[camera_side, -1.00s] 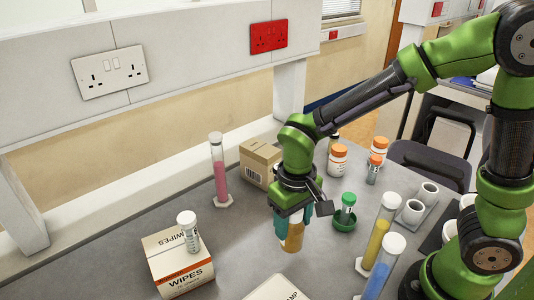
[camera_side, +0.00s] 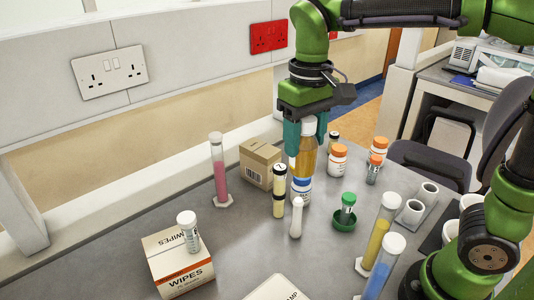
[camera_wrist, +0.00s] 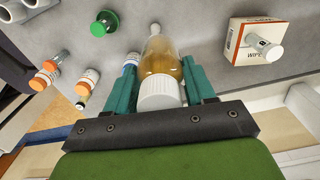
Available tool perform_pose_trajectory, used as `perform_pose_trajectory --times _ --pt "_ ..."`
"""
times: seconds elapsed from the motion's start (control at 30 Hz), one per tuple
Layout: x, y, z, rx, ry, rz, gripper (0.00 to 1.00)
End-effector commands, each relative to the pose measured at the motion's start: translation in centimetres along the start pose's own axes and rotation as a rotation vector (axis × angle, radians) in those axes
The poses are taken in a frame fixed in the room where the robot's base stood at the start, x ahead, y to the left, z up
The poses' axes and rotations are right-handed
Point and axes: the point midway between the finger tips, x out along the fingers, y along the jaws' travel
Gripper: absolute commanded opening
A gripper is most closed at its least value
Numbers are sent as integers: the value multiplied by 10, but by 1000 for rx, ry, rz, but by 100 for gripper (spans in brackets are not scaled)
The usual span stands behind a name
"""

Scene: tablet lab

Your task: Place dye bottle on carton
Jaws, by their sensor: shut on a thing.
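The dye bottle has an amber body (camera_side: 307,158) and a white cap, and it is upright between the teal fingers of my gripper (camera_side: 306,138). It is held above the table. In the wrist view the dye bottle (camera_wrist: 160,92) shows its white cap nearest me, with a finger on each side of my gripper (camera_wrist: 165,88). The carton (camera_side: 260,163) is a brown cardboard box with a barcode. It stands on the table at the back, left of and below my gripper, apart from the bottle. I cannot make it out in the wrist view.
A pink cylinder (camera_side: 219,172) stands left of the carton. A wipes box (camera_side: 178,262) bears a vial (camera_side: 188,230). Orange-capped bottles (camera_side: 337,160) stand right.

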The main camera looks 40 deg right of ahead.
Motion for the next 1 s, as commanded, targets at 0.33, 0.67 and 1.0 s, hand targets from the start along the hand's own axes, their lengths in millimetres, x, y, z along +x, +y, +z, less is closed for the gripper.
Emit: perform_pose_trajectory --times 0.33,0.67,1.0 --pt "1 74 -50 42 0 1 17" --pt "33 93 -58 42 -3 4 17" --pt "56 89 -90 43 0 3 17"
